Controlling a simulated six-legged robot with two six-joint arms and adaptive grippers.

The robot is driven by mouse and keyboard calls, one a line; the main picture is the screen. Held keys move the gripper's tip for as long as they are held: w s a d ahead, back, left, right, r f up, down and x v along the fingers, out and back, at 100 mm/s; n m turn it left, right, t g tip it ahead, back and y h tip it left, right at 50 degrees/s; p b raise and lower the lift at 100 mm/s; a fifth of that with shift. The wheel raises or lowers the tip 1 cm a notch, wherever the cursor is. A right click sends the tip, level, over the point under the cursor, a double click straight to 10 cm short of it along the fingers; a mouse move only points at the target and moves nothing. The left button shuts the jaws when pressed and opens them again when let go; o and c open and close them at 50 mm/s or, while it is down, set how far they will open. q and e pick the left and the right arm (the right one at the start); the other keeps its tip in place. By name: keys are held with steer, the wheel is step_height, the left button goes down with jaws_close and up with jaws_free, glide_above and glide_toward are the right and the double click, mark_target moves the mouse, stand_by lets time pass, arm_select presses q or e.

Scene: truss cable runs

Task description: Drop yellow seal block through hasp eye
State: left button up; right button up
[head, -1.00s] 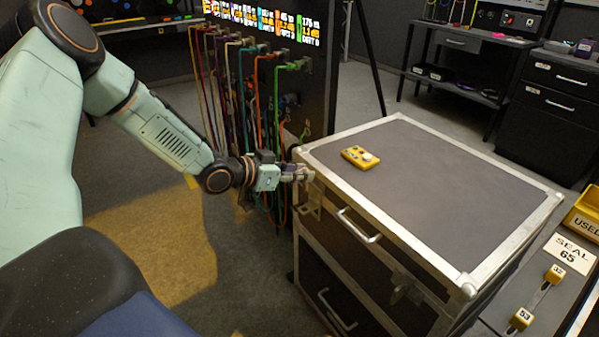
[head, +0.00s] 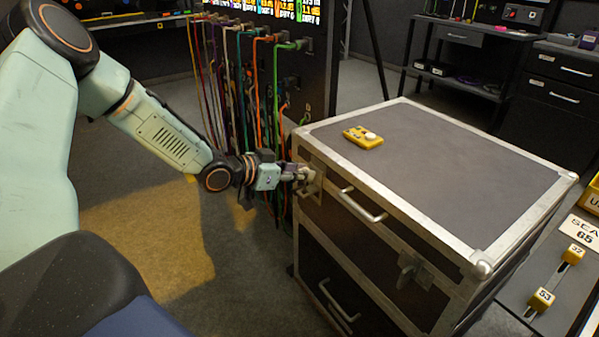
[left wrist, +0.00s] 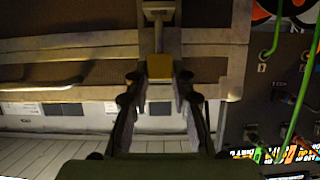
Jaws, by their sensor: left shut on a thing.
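The case (head: 440,185) has a metal hasp (head: 314,186) at the left end of its front. My left gripper (head: 302,174) is at this hasp, near the case's top left corner. The hasp (left wrist: 158,12) shows just beyond the fingertips. My right gripper is not in view.
A yellow device (head: 363,137) lies on the case top. A second latch (head: 412,270) and handles (head: 362,205) stick out from the case front. A cable panel (head: 325,60) stands close behind my arm.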

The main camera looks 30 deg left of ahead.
arm_select(q)
steer(key=shift+f+b, duration=1.1)
steer(key=shift+f, duration=0.75)
steer(key=o, duration=1)
steer(key=shift+c, duration=0.2)
step_height(320, 180, up, 9)
steer(key=p, duration=1)
steer(key=shift+f, duration=0.1)
